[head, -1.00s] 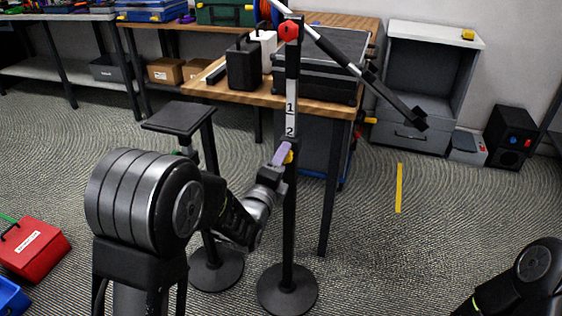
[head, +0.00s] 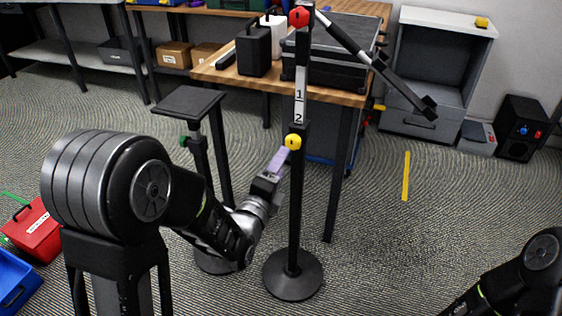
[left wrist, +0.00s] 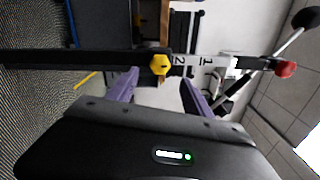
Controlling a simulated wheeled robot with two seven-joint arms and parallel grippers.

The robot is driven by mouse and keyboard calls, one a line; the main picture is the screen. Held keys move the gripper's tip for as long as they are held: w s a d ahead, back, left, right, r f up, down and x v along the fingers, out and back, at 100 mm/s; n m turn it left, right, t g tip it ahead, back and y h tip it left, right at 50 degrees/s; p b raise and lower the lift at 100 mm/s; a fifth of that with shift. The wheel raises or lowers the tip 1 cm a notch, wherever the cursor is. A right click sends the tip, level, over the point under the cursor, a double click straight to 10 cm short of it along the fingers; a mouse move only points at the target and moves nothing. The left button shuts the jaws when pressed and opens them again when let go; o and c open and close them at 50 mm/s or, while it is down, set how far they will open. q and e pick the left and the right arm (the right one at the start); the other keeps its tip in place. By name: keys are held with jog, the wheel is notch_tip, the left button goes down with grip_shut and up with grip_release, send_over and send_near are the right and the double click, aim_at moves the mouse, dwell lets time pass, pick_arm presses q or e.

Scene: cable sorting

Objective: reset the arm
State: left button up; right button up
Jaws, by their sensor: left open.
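A black stand post (head: 296,200) rises from a round base (head: 292,276) in the head view. It has a white section marked 1 and 2, a yellow knob (head: 293,142) below that, and a red knob (head: 299,16) at the top. A black-and-white boom arm (head: 372,60) slopes down to the right from the top. My left gripper (head: 280,158), with purple fingers, is just left of and slightly below the yellow knob. In the left wrist view the fingers (left wrist: 160,92) are apart and empty, with the yellow knob (left wrist: 160,64) beyond their gap. My right gripper is out of view.
A small black-topped stand (head: 188,102) with a green knob is behind my left arm. A wooden table (head: 270,90) with black cases stands behind the post. A red box (head: 36,232) is at the left. Carpet right of the post is open, with a yellow strip (head: 406,176).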

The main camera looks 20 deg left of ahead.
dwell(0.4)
pick_arm(q)
jog(key=s+d+f+n+g, duration=0.2)
jog(key=f+n+g, duration=0.15)
jog(key=f, duration=0.25)
jog(key=s+d+f+n+g+h, duration=0.1)
jog(key=s+d+f+n+g, duration=0.1)
jog(key=f+n, duration=0.4)
jog(key=s+d+f+n+g, duration=0.2)
jog(key=f+n, duration=0.2)
jog(key=f, duration=0.3)
jog(key=s+d+f+n+g+h, duration=0.1)
jog(key=s+d+f+n+g, duration=0.3)
jog(key=s+f, duration=0.65)
jog(key=s+d+f+n+g+h, duration=0.1)
jog(key=s+d+f+n+g, duration=0.1)
jog(key=s+f+n+g, duration=0.8)
jog(key=s+r+m+t+p, duration=0.3)
jog(key=r+m+t+p, duration=0.1)
jog(key=r+p, duration=1.4)
jog(key=shift+a+r+m, duration=0.35)
jog(key=shift+a+r, duration=0.05)
jog(key=shift+r, duration=0.5)
jog(key=shift+f, duration=0.15)
